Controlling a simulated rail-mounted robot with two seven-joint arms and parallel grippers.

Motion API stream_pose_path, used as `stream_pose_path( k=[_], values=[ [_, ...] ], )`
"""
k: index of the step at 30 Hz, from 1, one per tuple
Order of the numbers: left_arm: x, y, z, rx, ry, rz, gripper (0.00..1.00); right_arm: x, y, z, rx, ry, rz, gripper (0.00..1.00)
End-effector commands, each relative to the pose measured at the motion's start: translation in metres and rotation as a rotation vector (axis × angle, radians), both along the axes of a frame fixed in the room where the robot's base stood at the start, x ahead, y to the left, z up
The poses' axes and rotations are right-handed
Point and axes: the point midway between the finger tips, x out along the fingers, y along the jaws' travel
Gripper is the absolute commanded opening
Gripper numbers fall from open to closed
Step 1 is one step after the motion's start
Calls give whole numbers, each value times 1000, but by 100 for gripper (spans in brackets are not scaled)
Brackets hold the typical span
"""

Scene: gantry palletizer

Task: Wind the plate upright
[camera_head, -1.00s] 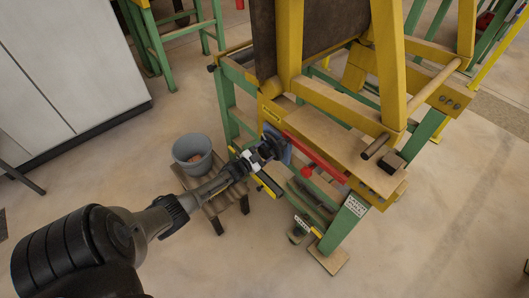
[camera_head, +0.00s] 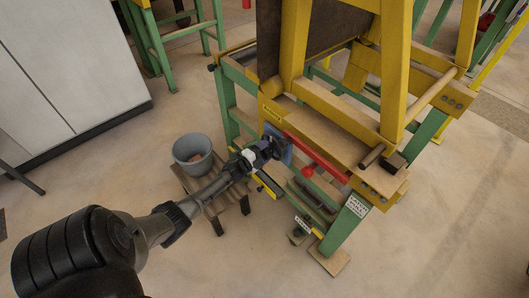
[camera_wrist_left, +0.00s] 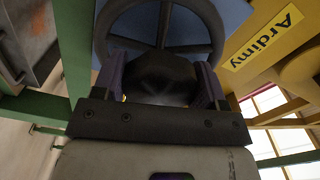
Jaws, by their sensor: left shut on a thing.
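The plate (camera_head: 310,38) is a dark brown panel held in a yellow frame (camera_head: 395,75), standing steeply; its top is cut off by the picture edge. A dark handwheel (camera_head: 275,141) sits in front of a blue panel (camera_head: 287,155) on the yellow and green stand. My left gripper (camera_head: 260,153) is shut on the handwheel. In the left wrist view the wheel's rim (camera_wrist_left: 213,22) and spokes show beyond the fingers (camera_wrist_left: 163,80), which hide its lower part. My right gripper is not in view.
A grey bucket (camera_head: 192,152) stands on a small wooden stool (camera_head: 200,185) beside my left arm. A red bar (camera_head: 318,158) runs along the stand near the wheel. A white cabinet (camera_head: 70,65) stands at the left. The floor in front is clear.

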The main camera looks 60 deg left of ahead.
Motion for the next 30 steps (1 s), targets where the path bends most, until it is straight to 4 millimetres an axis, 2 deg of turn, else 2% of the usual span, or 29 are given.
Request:
stream_pose_path(
  k=[10,30],
  values=[
    [0,0,1,104,17,-1,43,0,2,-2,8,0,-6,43],
    [0,1,0,112,21,1,44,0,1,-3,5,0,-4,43]
  ],
)
